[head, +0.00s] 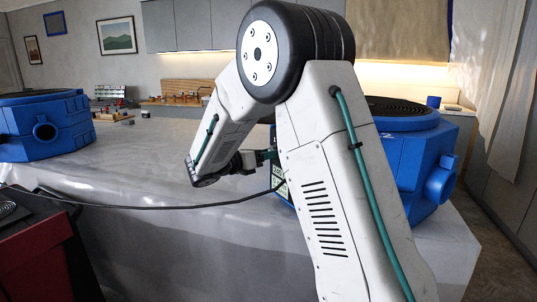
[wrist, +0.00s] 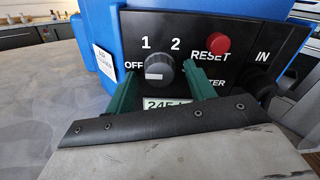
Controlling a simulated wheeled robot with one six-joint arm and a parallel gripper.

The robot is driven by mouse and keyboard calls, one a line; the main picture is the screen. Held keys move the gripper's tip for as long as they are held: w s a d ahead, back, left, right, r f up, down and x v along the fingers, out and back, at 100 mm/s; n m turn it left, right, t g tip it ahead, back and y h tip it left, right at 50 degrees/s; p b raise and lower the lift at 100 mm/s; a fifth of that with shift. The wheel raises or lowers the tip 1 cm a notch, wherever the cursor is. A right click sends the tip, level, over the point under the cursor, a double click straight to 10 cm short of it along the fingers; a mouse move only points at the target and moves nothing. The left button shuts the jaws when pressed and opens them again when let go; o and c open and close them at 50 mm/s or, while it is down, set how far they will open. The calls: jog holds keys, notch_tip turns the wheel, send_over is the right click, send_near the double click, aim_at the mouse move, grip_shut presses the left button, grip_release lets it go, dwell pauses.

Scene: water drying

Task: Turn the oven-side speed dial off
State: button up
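The speed dial (wrist: 159,71), a dark grey round knob with a pale mark on its face, sits on the black panel (wrist: 220,28) of a blue blower. OFF is printed at its left, 1 and 2 above it; I cannot tell surely which the mark points to. My gripper (wrist: 157,76) has green fingers, one on each side of the dial, with a visible gap to it. In the head view my gripper (head: 267,157) is at the panel side of the right blue blower (head: 425,148); the dial is hidden there by my arm.
A red RESET button (wrist: 217,43) is right of the dial, and a partly hidden display (wrist: 166,103) is below it. Another blue blower (head: 46,127) stands at left. A black cable (head: 150,207) crosses before the grey surface (head: 150,175), which is clear in the middle.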

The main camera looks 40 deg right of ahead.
jog(key=a, duration=0.7)
jog(key=shift+w+a, duration=0.15)
jog(key=shift+a, duration=0.25)
dwell(0.3)
jog(key=s+a+f+m+g+y, duration=0.1)
jog(key=s+f+m+g+y, duration=0.15)
jog(key=s+m+y, duration=0.35)
jog(key=s+a+f+m+g+y, duration=0.1)
jog(key=s+f+m, duration=0.25)
jog(key=s, duration=0.35)
jog(key=s+a+r+m+t+y, duration=0.1)
jog(key=s+a+m+y, duration=0.3)
jog(key=s, duration=0.7)
jog(key=s+a+r+m+t+y, duration=0.2)
jog(key=s+a+m+t+y, duration=0.2)
jog(key=s+m+y, duration=0.3)
jog(key=shift+s+a, duration=0.65)
jog(key=shift+s, duration=1.5)
